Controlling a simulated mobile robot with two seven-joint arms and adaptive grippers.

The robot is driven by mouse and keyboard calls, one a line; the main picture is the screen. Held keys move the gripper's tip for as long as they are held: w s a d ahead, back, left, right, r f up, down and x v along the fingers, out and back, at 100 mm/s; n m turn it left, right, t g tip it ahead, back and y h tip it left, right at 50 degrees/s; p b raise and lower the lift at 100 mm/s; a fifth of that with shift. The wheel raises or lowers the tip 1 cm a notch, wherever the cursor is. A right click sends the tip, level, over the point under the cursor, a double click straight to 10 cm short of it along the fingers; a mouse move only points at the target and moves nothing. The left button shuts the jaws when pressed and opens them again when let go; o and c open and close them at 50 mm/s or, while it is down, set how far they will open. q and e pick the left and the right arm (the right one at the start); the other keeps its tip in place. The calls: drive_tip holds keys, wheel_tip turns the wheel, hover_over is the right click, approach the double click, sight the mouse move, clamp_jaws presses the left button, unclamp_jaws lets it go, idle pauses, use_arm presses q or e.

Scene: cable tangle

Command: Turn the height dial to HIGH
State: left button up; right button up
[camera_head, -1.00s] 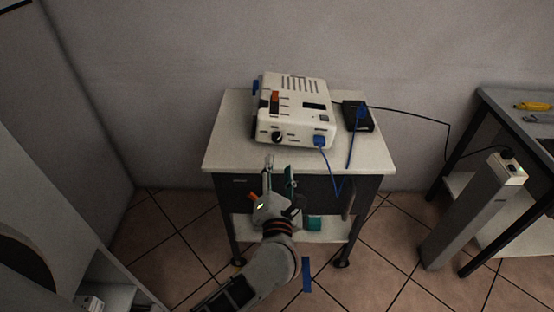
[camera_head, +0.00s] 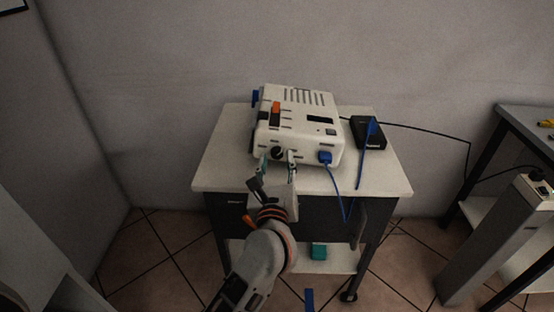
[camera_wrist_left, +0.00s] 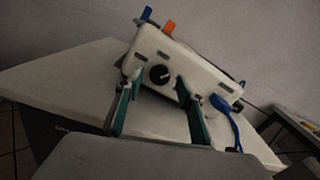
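The white device (camera_head: 298,112) sits on the small table. Its black round dial (camera_head: 277,153) is on the front face, at the left. In the left wrist view the dial (camera_wrist_left: 160,75) shows between my fingers, a little beyond their tips. My left gripper (camera_head: 277,160) is open and empty, with its two fingers spread at the device's front, one on each side of the dial. In the left wrist view the left gripper (camera_wrist_left: 154,88) shows teal finger pads. I cannot tell whether a finger touches the device. The dial's markings are too small to read. My right gripper is not in view.
A blue plug (camera_head: 325,157) with a blue cable sits right of the dial. A black box (camera_head: 368,133) stands beside the device. An orange switch (camera_head: 276,106) is on top. A grey post (camera_head: 490,240) and another table (camera_head: 530,125) stand at right.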

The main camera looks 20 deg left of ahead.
use_arm(q)
drive_tip(key=shift+w+a, duration=0.15)
drive_tip(key=shift+w, duration=0.5)
clamp_jaws()
